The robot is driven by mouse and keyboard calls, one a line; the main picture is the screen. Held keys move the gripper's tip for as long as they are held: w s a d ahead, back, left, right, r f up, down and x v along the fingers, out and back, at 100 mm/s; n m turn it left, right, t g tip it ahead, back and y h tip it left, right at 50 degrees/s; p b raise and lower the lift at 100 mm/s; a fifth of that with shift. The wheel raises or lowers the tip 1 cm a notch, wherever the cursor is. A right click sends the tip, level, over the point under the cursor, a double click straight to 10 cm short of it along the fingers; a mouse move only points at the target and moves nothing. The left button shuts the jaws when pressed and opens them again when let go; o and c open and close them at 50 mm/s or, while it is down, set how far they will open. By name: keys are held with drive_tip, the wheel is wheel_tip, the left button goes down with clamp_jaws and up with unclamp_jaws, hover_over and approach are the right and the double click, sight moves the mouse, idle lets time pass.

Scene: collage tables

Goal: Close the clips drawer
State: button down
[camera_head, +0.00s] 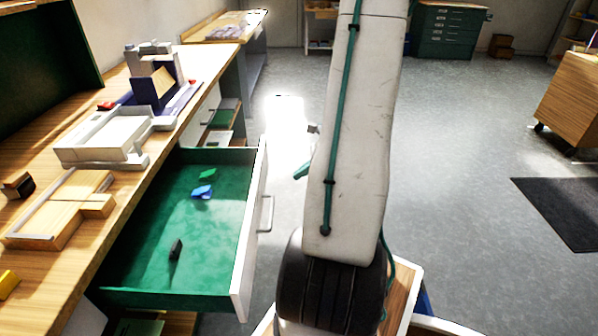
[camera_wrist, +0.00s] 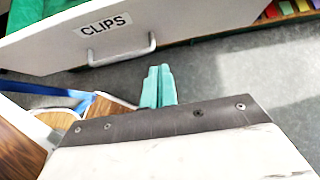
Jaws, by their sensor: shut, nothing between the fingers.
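The clips drawer (camera_head: 249,235) is pulled out from under the left bench, with a white front and green inside. A green clip (camera_head: 208,174), a blue clip (camera_head: 202,191) and a black clip (camera_head: 176,249) lie in it. In the wrist view the white front (camera_wrist: 185,30) bears a CLIPS label (camera_wrist: 106,25) and a bar handle (camera_wrist: 122,58). My gripper (camera_wrist: 158,74) is shut and empty, its teal fingers together, just right of the handle and outside the drawer. In the head view a teal fingertip (camera_head: 301,173) shows left of my arm, which hides the rest.
The bench top (camera_head: 40,205) holds wooden trays and a white box (camera_head: 105,140). Another compartment with coloured pieces (camera_wrist: 285,10) shows at the wrist view's upper right. The grey floor (camera_head: 450,150) is open to the right, with a dark mat (camera_head: 570,205) and a wooden cabinet (camera_head: 570,98).

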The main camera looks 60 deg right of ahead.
sight(262, 190)
drive_tip(key=x, duration=0.3)
drive_tip(key=r+x, duration=0.1)
drive_tip(key=x, duration=0.2)
drive_tip(key=w+a+x, duration=0.1)
drive_tip(key=x, duration=0.2)
drive_tip(key=shift+w+r, duration=0.1)
drive_tip(key=shift+w+a, duration=0.25)
drive_tip(key=shift+w, duration=0.25)
drive_tip(key=shift+w, duration=0.15)
